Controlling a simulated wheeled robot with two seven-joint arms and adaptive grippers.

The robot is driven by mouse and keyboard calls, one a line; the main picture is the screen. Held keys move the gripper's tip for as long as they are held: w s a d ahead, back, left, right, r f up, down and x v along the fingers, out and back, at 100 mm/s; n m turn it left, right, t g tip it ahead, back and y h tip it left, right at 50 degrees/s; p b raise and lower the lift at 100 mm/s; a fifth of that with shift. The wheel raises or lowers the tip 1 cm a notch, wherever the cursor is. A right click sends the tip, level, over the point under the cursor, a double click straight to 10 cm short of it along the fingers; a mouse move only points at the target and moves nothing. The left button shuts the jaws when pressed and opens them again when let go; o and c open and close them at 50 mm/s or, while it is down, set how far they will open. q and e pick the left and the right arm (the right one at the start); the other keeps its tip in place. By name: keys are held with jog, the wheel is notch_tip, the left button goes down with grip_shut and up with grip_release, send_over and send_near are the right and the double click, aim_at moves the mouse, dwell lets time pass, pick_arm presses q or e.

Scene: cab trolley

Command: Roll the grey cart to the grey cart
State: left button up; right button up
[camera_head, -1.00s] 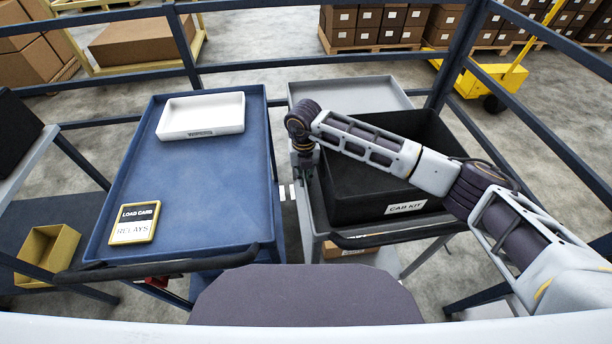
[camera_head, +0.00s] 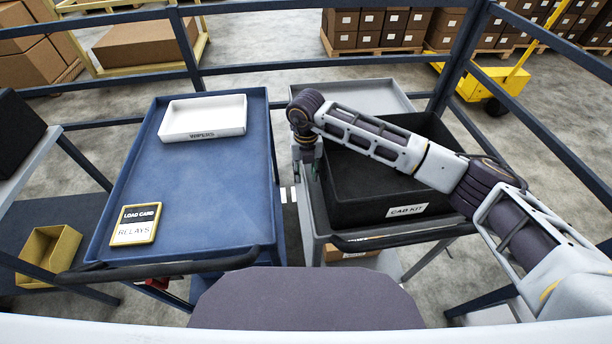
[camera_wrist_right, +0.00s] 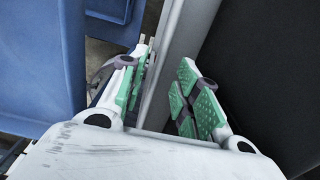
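The grey cart (camera_head: 312,222) stands right of centre in the head view, with a black bin labelled CAB KIT (camera_head: 360,190) on its top. My right gripper (camera_head: 307,170) points down at the cart's left rim. In the right wrist view my right gripper (camera_wrist_right: 162,98) is open. Its green-padded fingers are apart, and the grey rim (camera_wrist_right: 178,60) runs between them. I cannot tell whether a pad touches the rim. A second grey cart cannot be made out for certain. My left gripper is not in view.
A blue cart (camera_head: 200,190) stands close on the left, a narrow gap away, with a white WIPERS tray (camera_head: 203,118) and a RELAYS card box (camera_head: 136,225). Dark blue rails (camera_head: 330,62) enclose the area. A yellow pallet jack (camera_head: 495,80) stands beyond them.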

notch_tip(320, 180, up, 9)
jog(key=shift+f, duration=0.2)
dwell(0.3)
jog(key=shift+s, duration=0.1)
dwell(0.5)
